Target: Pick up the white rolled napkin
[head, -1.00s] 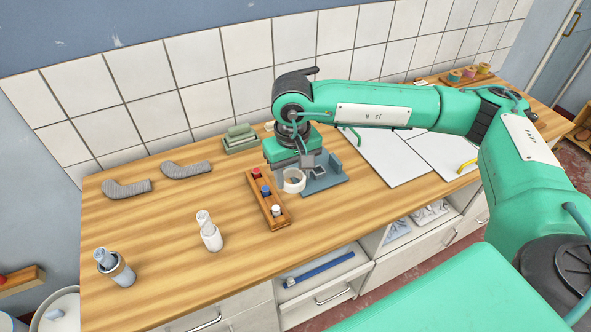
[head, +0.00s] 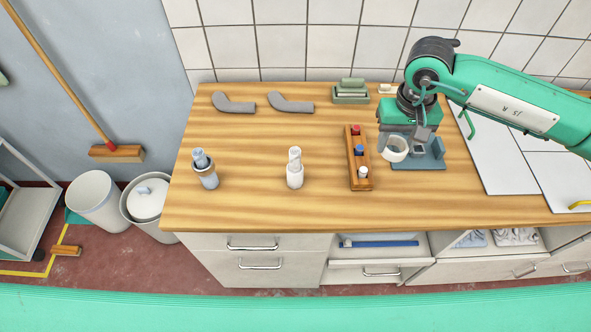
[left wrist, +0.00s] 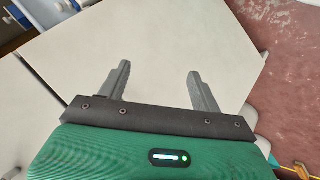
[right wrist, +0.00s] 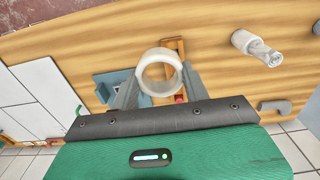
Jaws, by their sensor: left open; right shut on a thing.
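My left gripper (left wrist: 158,78) is open and empty, outside the head view.
A wooden rack (head: 357,176) with red, blue and white pieces lies between the white napkin and the ring. A blue-grey stand (head: 431,160) is beside the ring. Two grey bent pieces (head: 233,104) lie at the back left. The bench around both rolls is clear.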

